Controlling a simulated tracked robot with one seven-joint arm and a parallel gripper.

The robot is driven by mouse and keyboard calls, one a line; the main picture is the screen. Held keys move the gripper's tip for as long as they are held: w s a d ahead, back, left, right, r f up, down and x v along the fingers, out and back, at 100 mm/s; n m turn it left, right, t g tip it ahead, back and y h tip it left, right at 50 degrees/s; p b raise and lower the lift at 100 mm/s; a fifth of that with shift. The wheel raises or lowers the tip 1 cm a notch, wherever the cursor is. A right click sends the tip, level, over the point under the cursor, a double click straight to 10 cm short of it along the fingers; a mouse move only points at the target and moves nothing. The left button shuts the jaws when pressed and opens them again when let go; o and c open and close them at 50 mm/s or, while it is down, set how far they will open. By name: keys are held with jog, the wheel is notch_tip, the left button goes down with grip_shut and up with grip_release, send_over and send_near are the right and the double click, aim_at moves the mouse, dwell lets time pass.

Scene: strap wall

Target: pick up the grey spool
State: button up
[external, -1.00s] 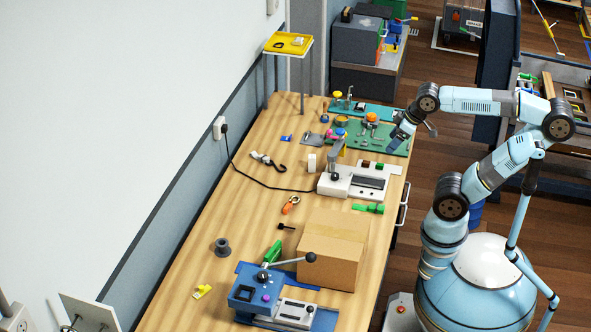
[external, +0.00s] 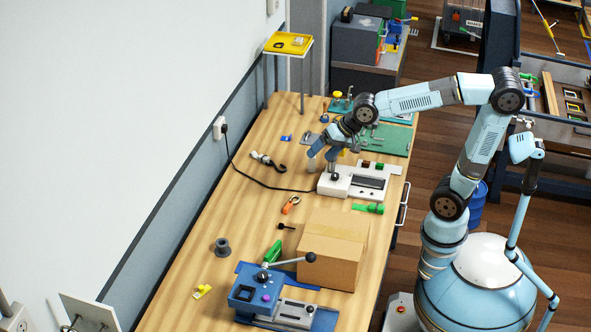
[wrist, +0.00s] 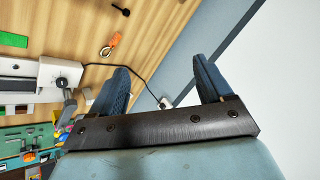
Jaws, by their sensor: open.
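The grey spool (external: 222,246) stands upright on the wooden bench (external: 215,205), left of the cardboard box, in the external view. My gripper (external: 321,158) is above the far part of the bench, beside the white device, well away from the spool. In the wrist view my gripper (wrist: 160,66) has its two blue fingers wide apart, with nothing between them. The spool does not show in the wrist view.
The cardboard box (external: 333,250) and a blue press (external: 262,290) with a long lever stand right of the spool. A yellow piece (external: 202,291) lies in front of it. A black cable (external: 262,184) crosses the bench. The wood around the spool is mostly clear.

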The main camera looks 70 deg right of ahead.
jog(key=w+a+f+m+t+y, duration=0.1)
jog(key=w+a+f+m+y, duration=0.2)
jog(key=w+a+m, duration=0.85)
jog(key=w+a+r+m+t+y, duration=0.1)
jog(key=w+r+m+t+y, duration=0.25)
jog(key=w+m, duration=0.7)
jog(key=n, duration=0.2)
send_near(217, 252)
jog(key=r, duration=0.1)
jog(key=d+r, duration=0.1)
jog(key=s+r+g+h, duration=0.1)
jog(key=shift+d+r, duration=0.2)
jog(key=shift+w+f, duration=0.15)
jog(key=shift+f, duration=0.1)
jog(key=x, duration=1.1)
jog(key=shift+w+a+f, duration=0.1)
jog(key=shift+w+a, duration=0.2)
jog(key=c, duration=1)
